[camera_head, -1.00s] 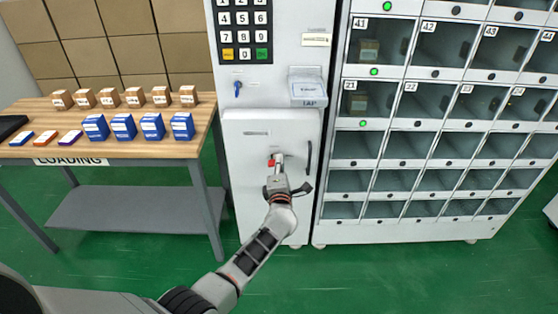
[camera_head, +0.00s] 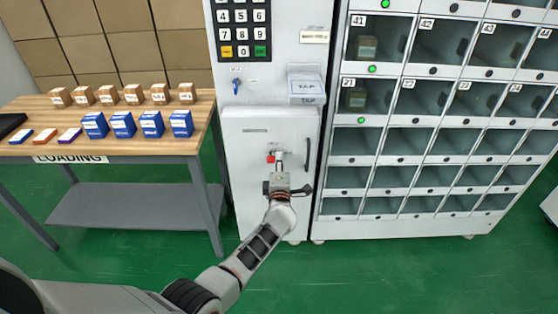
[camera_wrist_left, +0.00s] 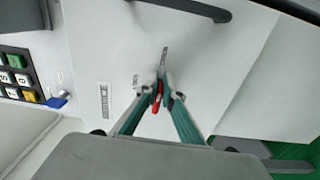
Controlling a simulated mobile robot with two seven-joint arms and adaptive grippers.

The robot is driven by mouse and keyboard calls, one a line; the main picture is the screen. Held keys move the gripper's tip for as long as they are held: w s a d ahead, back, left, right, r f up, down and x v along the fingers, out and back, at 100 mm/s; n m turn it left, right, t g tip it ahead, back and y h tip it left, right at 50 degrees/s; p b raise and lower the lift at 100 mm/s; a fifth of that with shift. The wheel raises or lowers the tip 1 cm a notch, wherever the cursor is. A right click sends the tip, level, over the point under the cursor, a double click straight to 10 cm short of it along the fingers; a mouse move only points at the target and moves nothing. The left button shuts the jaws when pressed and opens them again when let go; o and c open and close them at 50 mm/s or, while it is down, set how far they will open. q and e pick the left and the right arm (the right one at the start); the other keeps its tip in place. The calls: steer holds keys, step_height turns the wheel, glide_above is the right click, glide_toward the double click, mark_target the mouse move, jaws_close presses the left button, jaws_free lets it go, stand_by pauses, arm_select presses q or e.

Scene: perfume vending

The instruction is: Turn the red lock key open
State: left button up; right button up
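The red lock key (camera_head: 270,159) is on the lower white door of the vending cabinet, left of the dark door handle. It also shows as a small red piece in the left wrist view (camera_wrist_left: 157,98). My left gripper (camera_head: 279,156) reaches up to the door at the key. In the left wrist view its two fingers (camera_wrist_left: 161,88) come close together with the red key between their tips, so it looks shut on the key. The fingertips partly hide the key, so its exact angle is unclear. My right gripper is in neither view.
The dark door handle (camera_head: 307,154) is close to the right of the gripper. A blue key (camera_head: 236,87) sits higher, below the keypad (camera_head: 240,30). A card reader box (camera_head: 305,88) juts out above the door. A table (camera_head: 150,152) with boxes stands at left.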

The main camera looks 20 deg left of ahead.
arm_select(q)
steer(key=o, duration=0.4)
steer(key=shift+o, duration=0.2)
steer(key=v, duration=0.7)
steer(key=shift+s, duration=0.25)
steer(key=shift+d, duration=0.1)
steer(key=s+f+m+g+h, duration=0.2)
steer(key=s+f+m, duration=0.3)
steer(key=s+m, duration=0.3)
steer(key=s+a+f+m+g+h, duration=0.1)
steer(key=s+f+m, duration=0.4)
steer(key=s, duration=1.2)
steer(key=s+f+m+g+h+p, duration=0.1)
steer(key=s+f+m+g+h, duration=0.2)
steer(key=s+m, duration=0.9)
step_height(320, 180, down, 2)
steer(key=shift+s+a+f+g+h, duration=0.15)
steer(key=shift+s+g+h, duration=0.2)
steer(key=shift+h, duration=0.45)
